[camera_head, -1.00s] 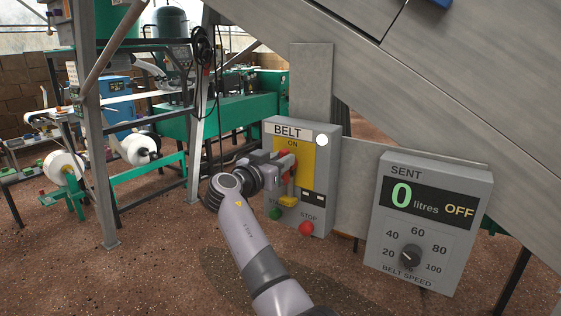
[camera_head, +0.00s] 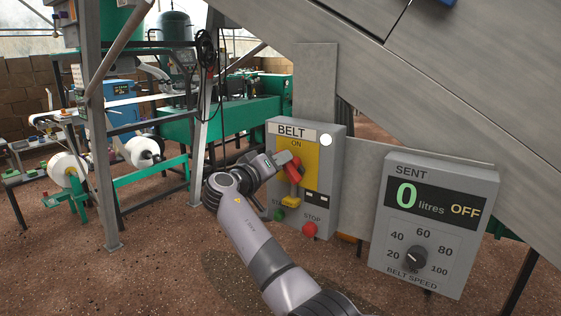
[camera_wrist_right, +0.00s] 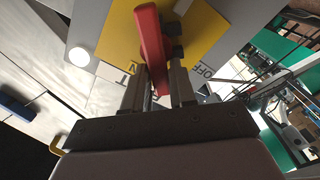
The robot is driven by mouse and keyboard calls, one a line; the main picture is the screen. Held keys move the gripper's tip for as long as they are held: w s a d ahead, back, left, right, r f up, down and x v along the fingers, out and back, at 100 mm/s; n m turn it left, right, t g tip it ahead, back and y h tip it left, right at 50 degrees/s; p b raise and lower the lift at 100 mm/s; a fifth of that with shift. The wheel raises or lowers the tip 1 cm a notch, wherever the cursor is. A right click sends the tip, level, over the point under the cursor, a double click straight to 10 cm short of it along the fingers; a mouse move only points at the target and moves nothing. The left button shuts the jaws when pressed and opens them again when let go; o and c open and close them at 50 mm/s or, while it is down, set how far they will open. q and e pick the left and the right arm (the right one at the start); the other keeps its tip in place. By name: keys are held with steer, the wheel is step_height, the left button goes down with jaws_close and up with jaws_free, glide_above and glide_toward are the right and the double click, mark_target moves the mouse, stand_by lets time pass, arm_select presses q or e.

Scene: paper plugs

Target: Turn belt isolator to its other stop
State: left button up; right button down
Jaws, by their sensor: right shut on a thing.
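The grey BELT box (camera_head: 334,172) carries the belt isolator, a red handle (camera_head: 294,170) on a yellow plate (camera_head: 312,156) marked ON. In the head view the handle leans, partly hidden by my right gripper (camera_head: 283,160). In the right wrist view the red handle (camera_wrist_right: 151,42) runs between the two fingers of my right gripper (camera_wrist_right: 158,85), which is shut on it. The yellow plate (camera_wrist_right: 118,40) there shows OFF lettering to the right of the fingers and part of ON below the handle. My left gripper is not in view.
A yellow part (camera_head: 291,202) hangs below the handle. A green button (camera_head: 279,215) and a red STOP button (camera_head: 310,229) sit lower on the box. A white lamp (camera_head: 326,140) is at its upper right. A SENT panel (camera_head: 480,205) reading 0 litres, OFF stands to the right.

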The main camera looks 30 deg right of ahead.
steer(key=shift+w+a+f+n+p, duration=0.1)
steer(key=shift+f+n+p, duration=0.35)
steer(key=shift+n, duration=1.1)
steer(key=shift+w+f+n+p, duration=0.1)
steer(key=shift+n+p, duration=0.5)
steer(key=shift+n, duration=0.9)
steer(key=shift+w+a+f+n+p, duration=0.1)
steer(key=shift+f+n+p, duration=0.35)
steer(key=shift+n, duration=1.1)
steer(key=shift+r, duration=0.1)
steer(key=c, duration=1)
jaws_free()
steer(key=shift+c, duration=0.2)
steer(key=b+v, duration=0.1)
steer(key=v, duration=0.6)
steer(key=shift+a, duration=0.1)
